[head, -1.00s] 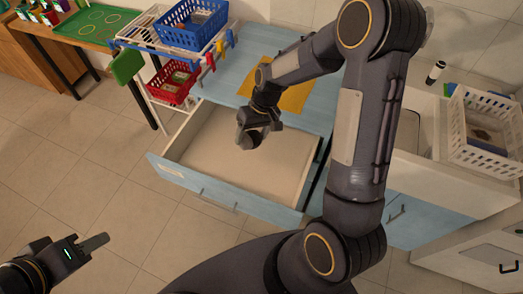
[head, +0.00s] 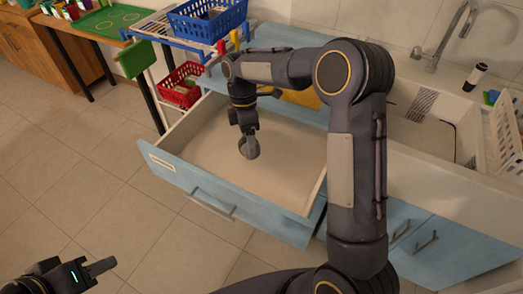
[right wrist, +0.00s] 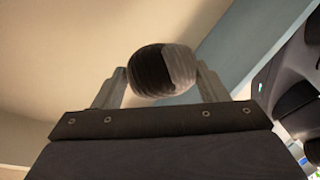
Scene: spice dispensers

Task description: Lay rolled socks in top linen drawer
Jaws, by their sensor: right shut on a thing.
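The top drawer (head: 278,172) of the blue cabinet is pulled open, and its pale floor looks bare. My right gripper (head: 248,138) points down over the inside of the drawer. It is shut on a dark grey rolled sock (head: 250,149). In the right wrist view the rolled sock (right wrist: 160,70) sits between the two fingers, with the pale drawer floor behind it. I cannot tell how far above the floor it is. My left gripper (head: 98,268) is low at the left over the tiles; whether it is open or shut is unclear.
A drying rack with a blue basket (head: 207,20) and a red basket (head: 181,85) stands behind the drawer. An ochre cloth (head: 302,97) lies on the blue top. A sink (head: 420,130) and a white basket (head: 506,140) are at the right. The floor in front is clear.

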